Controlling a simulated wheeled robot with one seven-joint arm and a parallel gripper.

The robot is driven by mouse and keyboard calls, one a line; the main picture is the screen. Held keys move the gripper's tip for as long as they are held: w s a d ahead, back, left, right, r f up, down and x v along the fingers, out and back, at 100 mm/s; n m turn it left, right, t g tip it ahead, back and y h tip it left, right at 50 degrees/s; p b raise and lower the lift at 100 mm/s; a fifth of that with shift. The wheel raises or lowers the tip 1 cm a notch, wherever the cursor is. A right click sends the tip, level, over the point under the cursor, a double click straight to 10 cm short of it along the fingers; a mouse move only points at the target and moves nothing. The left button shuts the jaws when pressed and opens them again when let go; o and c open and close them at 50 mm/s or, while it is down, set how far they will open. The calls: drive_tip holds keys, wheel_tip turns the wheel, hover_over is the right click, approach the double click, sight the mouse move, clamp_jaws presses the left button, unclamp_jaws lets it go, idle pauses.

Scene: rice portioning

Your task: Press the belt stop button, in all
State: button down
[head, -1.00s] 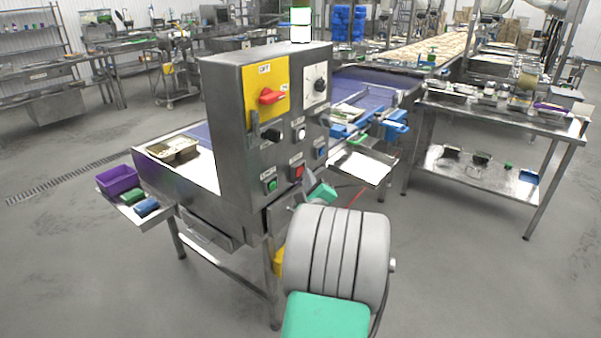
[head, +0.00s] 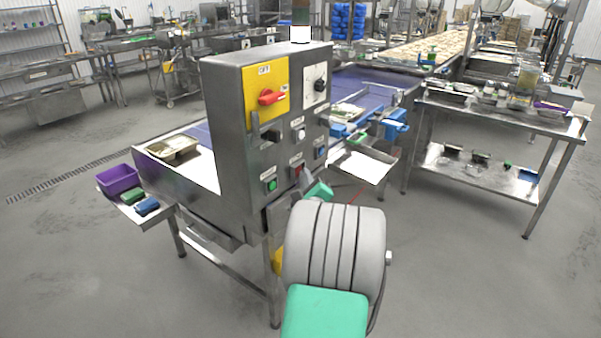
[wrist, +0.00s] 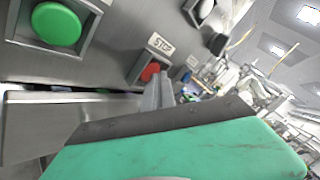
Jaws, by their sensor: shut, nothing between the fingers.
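The control box (head: 236,140) stands over the near end of the belt. Its red stop button (wrist: 150,71), under a STOP label (wrist: 160,44), shows in the wrist view. I cannot tell how far the button is pressed in. A green button (wrist: 56,24) sits left of it. The signal light (head: 300,14) above the box is dark.
A yellow panel with a red rotary switch (head: 269,97) and several other controls are on the box. A tray (head: 172,148) lies on the belt's near end. A side shelf holds a purple bin (head: 118,179). A steel table (head: 500,112) stands right.

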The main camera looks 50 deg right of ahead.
drive_tip(key=shift+s+b, duration=0.55)
drive_tip(key=shift+s, duration=0.3)
drive_tip(key=s+b, duration=0.2)
drive_tip(key=s, duration=0.1)
drive_tip(key=s+b, duration=0.1)
drive_tip(key=s, duration=0.1)
drive_tip(key=shift+d, duration=0.25)
idle(0.4)
